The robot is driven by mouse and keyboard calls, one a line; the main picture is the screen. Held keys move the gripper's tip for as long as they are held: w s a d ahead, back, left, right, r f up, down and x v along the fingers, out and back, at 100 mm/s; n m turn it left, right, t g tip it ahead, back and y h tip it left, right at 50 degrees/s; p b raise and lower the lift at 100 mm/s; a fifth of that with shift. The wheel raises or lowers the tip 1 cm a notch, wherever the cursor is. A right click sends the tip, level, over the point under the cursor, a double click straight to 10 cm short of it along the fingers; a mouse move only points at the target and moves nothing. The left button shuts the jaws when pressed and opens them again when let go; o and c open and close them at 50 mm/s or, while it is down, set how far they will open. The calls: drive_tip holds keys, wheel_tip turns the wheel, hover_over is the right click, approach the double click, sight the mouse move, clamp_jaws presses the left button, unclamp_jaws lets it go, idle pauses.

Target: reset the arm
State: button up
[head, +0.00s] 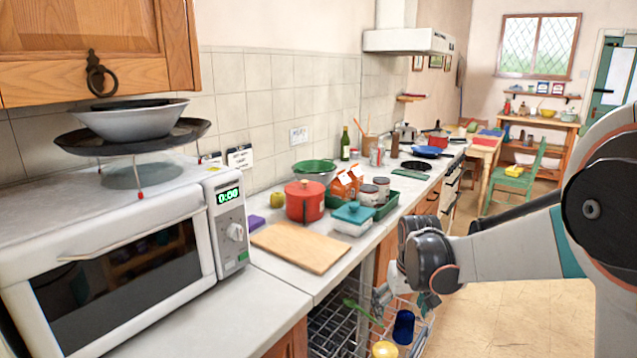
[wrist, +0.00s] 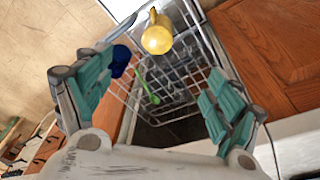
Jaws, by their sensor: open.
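My gripper (head: 405,300) hangs from my arm, which reaches in from the right in the head view. It points down over a pulled-out wire dish rack (head: 330,328) below the counter front. In the wrist view its teal-padded fingers (wrist: 158,98) are spread wide, with nothing between them. Behind the gap are the rack (wrist: 203,55), a yellow mug (wrist: 157,38) and a green utensil (wrist: 150,88). A blue cup (wrist: 121,60) shows beside the left finger. The head view shows the yellow mug (head: 385,349) at its bottom edge.
The counter edge is close to my gripper. The floor (head: 520,318) right of the rack is clear.

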drive_tip(key=s+r+t, duration=0.2)
drive_tip(key=s+r, duration=0.9)
drive_tip(key=s, duration=0.2)
drive_tip(key=s+m+t, duration=0.1)
drive_tip(key=s+t, duration=0.2)
drive_tip(key=s, duration=1)
drive_tip(key=shift+s+f, duration=0.15)
drive_tip(key=shift+s, duration=0.1)
